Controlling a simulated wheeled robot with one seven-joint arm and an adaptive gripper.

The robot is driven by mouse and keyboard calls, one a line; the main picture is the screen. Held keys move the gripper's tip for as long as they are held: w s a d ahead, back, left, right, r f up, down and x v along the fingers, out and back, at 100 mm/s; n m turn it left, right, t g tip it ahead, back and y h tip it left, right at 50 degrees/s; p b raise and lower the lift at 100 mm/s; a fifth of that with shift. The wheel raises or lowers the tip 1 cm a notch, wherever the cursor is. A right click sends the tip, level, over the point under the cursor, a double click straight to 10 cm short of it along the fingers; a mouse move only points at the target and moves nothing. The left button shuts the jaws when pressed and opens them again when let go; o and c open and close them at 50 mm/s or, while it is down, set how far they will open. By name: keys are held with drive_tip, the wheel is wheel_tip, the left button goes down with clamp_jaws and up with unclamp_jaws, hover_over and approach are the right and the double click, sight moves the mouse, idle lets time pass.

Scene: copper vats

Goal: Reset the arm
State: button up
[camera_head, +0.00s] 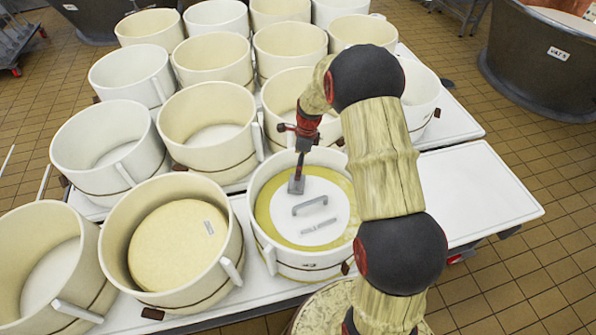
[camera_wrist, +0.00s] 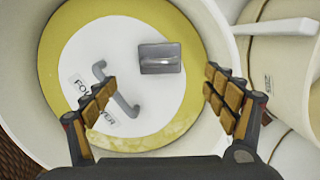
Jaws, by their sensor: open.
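My gripper (camera_head: 303,133) is open and empty above a white tub (camera_head: 300,261) at the front middle of the table. In the wrist view its two fingers (camera_wrist: 160,88) stand wide apart with nothing between them. In the tub, a white disc (camera_head: 325,199) with a grey bent handle and a partly hidden label lies on yellow material (camera_head: 268,219). A small grey metal plate tool (camera_head: 296,185) sits near the disc's edge, below my gripper. It also shows in the wrist view (camera_wrist: 160,66), ahead of the fingers and apart from them. My arm comes in from the lower right.
Several cream tubs with side handles crowd the white table. The tub to the left holds a pale yellow labelled round (camera_head: 170,250). A bare white tabletop (camera_head: 475,195) lies to the right. Large dark vats (camera_head: 540,65) stand at the back on tiled floor.

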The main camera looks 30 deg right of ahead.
drive_tip(key=shift+d+r, duration=0.1)
drive_tip(key=shift+r, duration=0.6)
